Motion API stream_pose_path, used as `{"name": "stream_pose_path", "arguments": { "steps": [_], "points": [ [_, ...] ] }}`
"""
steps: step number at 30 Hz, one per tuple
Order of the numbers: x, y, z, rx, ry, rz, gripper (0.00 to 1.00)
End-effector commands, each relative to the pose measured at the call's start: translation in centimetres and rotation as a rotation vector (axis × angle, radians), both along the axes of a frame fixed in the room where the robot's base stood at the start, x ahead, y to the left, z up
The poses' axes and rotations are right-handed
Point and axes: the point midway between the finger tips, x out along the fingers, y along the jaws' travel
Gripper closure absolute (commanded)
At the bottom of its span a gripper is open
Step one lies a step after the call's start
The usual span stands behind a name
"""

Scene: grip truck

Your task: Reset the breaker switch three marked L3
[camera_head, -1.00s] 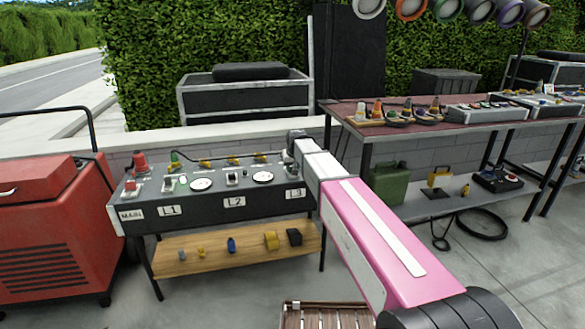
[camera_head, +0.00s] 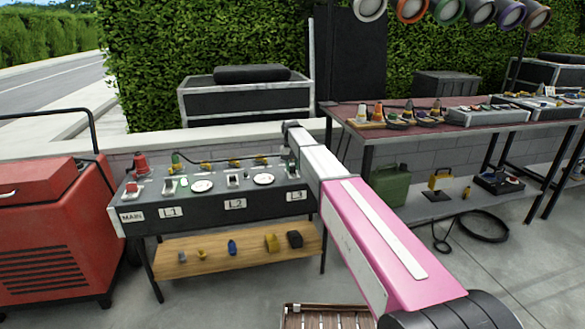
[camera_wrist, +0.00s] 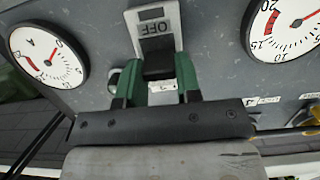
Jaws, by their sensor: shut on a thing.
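The breaker panel (camera_head: 200,212) is a dark sloped box with labels MAIN, L1, L2 and L3. The L3 label (camera_head: 296,196) is at its right end. My gripper (camera_head: 289,163) points down at the panel just above that label. In the wrist view my gripper (camera_wrist: 157,85) has its green fingers on both sides of a black switch lever (camera_wrist: 158,64), shut on it. The lever sits in a grey switch plate (camera_wrist: 153,14) that reads OFF. The lower part of the lever is partly hidden between the fingers. In the head view my gripper hides the L3 switch.
Round gauges flank the switch in the wrist view, one left (camera_wrist: 47,57) and one right (camera_wrist: 285,35). A red cabinet (camera_head: 50,230) stands left of the panel. A work table (camera_head: 350,130) with fixtures stands to the right. A wooden shelf (camera_head: 215,250) runs below the panel.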

Motion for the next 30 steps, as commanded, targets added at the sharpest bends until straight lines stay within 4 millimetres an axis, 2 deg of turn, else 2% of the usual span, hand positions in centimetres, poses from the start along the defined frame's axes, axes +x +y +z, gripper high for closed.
{"name": "stream_pose_path", "arguments": {
  "steps": [18,19,21,30],
  "points": [
    [0.17,0.07,-0.07,-0.015,0.053,0.000,0.92],
    [0.18,0.07,-0.07,-0.015,0.053,0.000,0.65],
    [0.17,0.07,-0.07,-0.015,0.053,0.000,0.43],
    [0.23,0.08,0.03,-0.015,0.052,0.000,0.43]
  ]
}}
